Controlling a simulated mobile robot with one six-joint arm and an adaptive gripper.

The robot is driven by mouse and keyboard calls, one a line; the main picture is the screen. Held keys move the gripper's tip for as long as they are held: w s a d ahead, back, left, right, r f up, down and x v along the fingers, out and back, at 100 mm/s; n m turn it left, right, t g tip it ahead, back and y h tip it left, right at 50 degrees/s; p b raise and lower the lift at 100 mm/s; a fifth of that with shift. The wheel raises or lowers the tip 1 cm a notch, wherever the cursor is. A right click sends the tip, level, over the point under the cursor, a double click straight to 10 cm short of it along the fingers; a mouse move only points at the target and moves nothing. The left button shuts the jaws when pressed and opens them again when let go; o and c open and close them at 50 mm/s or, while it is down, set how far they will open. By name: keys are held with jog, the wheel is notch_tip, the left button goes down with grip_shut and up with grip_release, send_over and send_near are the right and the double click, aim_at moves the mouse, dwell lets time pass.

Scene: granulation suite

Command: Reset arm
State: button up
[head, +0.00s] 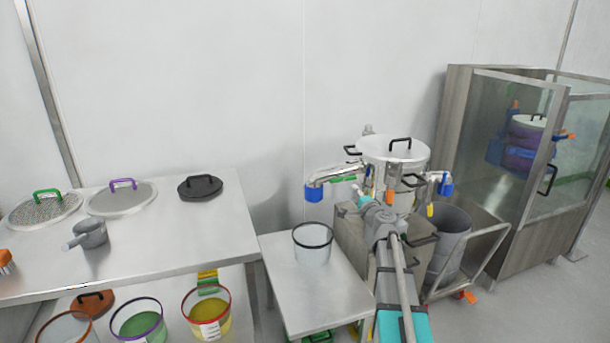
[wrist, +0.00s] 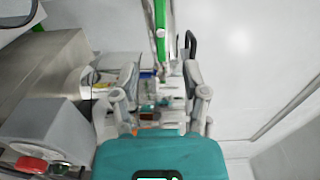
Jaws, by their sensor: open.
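My gripper (wrist: 164,84) is open in the wrist view, its two grey fingers spread apart ahead of the teal wrist body. Nothing is held between them. In the head view my arm reaches up from the bottom edge. Its far end overlaps the front of the steel vessel (head: 386,151) with a black-handled lid. I cannot tell whether it touches the vessel, and the fingertips are hard to separate from the fittings there.
A small steel table (head: 310,301) bears a clear black-rimmed container (head: 312,249) left of my arm. A long steel table (head: 150,244) holds lids and a grey scoop (head: 89,235). A trolley with a grey bin (head: 450,240) and a glass-fronted cabinet (head: 455,135) stand right.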

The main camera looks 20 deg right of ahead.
jog(key=s+a+f+n+g+y, duration=0.2)
jog(key=s+a+f+n+g, duration=0.15)
jog(key=a, duration=0.45)
jog(key=s+a+f+n+g+y, duration=0.2)
jog(key=s+a+f+n, duration=0.15)
jog(key=a, duration=0.35)
jog(key=s+a+f+n+g+y, duration=0.25)
jog(key=a+n, duration=0.25)
jog(key=a, duration=0.3)
jog(key=s+a+f+n+g+h, duration=0.25)
jog(key=s+f+g+h, duration=0.2)
jog(key=s, duration=0.55)
jog(key=s+a+f+n+g+h, duration=0.2)
jog(key=s+f+n+g+h, duration=0.15)
jog(key=s+g, duration=0.45)
notch_tip(320, 180, up, 21)
jog(key=s+t+p, duration=0.2)
jog(key=p, duration=2)
jog(key=shift+d+m+y, duration=0.25)
jog(key=shift+m+y, duration=0.05)
jog(key=shift+y, duration=0.15)
jog(key=shift+t, duration=0.25)
